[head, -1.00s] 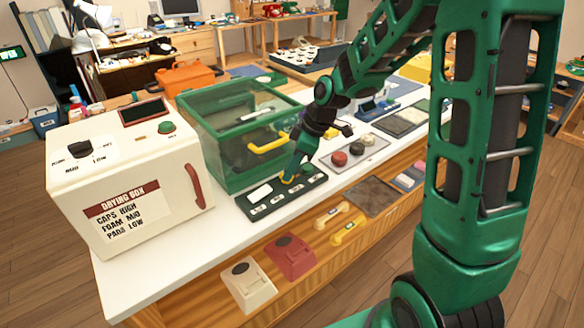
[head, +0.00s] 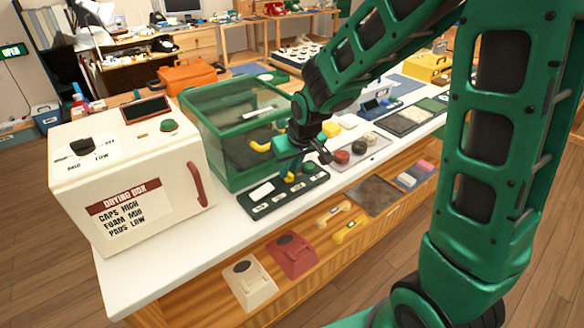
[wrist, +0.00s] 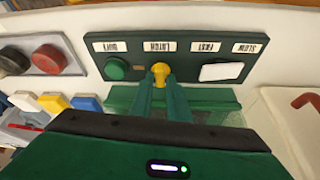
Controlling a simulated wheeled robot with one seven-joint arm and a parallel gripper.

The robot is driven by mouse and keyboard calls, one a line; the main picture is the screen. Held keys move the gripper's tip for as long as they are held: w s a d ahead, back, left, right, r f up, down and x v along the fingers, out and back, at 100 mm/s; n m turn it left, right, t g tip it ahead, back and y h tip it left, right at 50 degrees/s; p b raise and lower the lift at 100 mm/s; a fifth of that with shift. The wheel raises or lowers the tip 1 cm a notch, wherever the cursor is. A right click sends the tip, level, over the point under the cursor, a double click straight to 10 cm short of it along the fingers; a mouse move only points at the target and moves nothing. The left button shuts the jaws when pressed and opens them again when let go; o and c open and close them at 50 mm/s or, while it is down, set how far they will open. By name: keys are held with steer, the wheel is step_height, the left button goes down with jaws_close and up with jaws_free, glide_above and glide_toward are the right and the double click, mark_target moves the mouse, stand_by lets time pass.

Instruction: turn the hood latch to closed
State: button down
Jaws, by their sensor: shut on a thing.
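The hood (head: 218,165) is a clear box with a green frame and a yellow handle (head: 262,147); its lid looks down in the head view. In front of it lies a dark control panel (head: 262,207). The wrist view shows the panel (wrist: 210,80) upside down, with a yellow latch knob (wrist: 160,68) beside the label "LATCH". My gripper (wrist: 161,84) is shut on this knob, its green fingertips at the knob's near side.
The panel also bears a green button (wrist: 115,69) and a white rocker (wrist: 221,72). A cream drying box (head: 130,175) stands left of the hood. A tray with red and black knobs (head: 350,153) lies right of the panel. Phones (head: 291,256) lie along the lower front.

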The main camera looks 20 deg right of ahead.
steer(key=shift+w+m+h, duration=0.1)
steer(key=shift+m+h, duration=0.4)
steer(key=shift+m, duration=0.8)
steer(key=shift+s+d+f, duration=0.1)
steer(key=shift+s, duration=0.1)
steer(key=c, duration=1.6)
jaws_free()
steer(key=shift+o, duration=0.2)
steer(key=shift+r, duration=0.4)
steer(key=v, duration=1)
steer(key=shift+s, duration=0.1)
